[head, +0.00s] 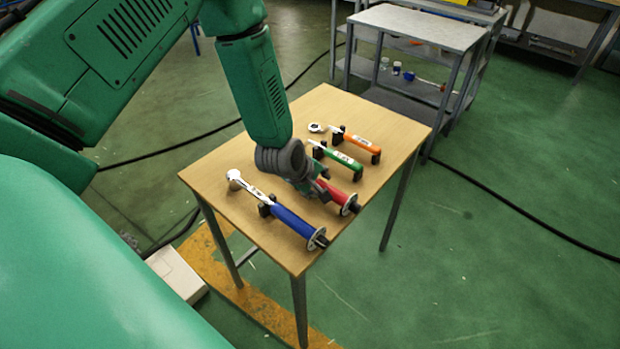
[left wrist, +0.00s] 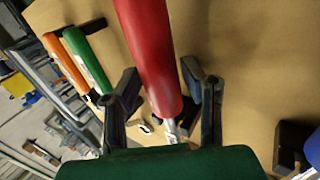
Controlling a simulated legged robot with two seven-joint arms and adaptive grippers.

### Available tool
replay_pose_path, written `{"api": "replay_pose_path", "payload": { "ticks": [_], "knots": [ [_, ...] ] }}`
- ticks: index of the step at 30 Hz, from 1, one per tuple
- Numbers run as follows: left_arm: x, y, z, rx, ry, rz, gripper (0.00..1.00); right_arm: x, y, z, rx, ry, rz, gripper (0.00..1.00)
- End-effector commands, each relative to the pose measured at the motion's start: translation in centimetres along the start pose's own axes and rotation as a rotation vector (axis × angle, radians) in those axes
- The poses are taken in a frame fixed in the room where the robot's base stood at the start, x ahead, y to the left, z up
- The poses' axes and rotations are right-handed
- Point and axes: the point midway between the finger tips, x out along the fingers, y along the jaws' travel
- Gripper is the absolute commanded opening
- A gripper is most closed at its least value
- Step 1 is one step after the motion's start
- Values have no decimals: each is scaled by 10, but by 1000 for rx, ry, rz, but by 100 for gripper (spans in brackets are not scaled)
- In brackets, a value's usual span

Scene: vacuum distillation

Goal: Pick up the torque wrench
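Several torque wrenches lie in black holders on the wooden table. One has a red handle (head: 339,194), and the others are blue (head: 292,221), green (head: 345,160) and orange (head: 361,142). My left gripper (head: 311,189) is down at the red wrench and hides its head end in the head view. In the left wrist view, the open fingers of the left gripper (left wrist: 163,84) stand on either side of the red handle (left wrist: 148,40). I cannot tell whether either finger touches it. The green (left wrist: 88,62) and orange (left wrist: 65,62) handles lie to the left there. My right gripper is not in view.
The blue wrench lies close in front of the red one, the green one close behind. The wooden table (head: 222,166) has bare top at its left and back. A grey shelf cart (head: 420,25) stands behind. Black cables cross the green floor.

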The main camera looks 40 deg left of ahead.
Motion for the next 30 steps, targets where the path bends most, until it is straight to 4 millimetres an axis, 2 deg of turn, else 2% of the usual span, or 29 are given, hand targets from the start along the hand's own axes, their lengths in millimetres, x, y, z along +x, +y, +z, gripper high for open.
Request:
{"api": "replay_pose_path", "payload": {
  "ticks": [4, 5, 6, 8, 20, 26, 30],
  "knots": [
    [0, 0, -2, -2, 0, 0, 37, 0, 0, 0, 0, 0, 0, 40],
    [0, 0, -2, -2, 0, 0, 33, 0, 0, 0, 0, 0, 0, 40],
    [0, 0, -2, -2, 0, 0, 19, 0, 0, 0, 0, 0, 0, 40],
    [0, 0, -2, -2, 0, 0, 0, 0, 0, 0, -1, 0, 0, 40],
    [-2, 2, 0, 1, 2, 2, 0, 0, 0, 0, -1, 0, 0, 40],
    [-16, 12, -1, 0, 2, 5, 0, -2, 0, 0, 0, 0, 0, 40],
    [-34, 24, -1, 0, 2, 8, 0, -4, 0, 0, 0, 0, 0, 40]
  ]
}}
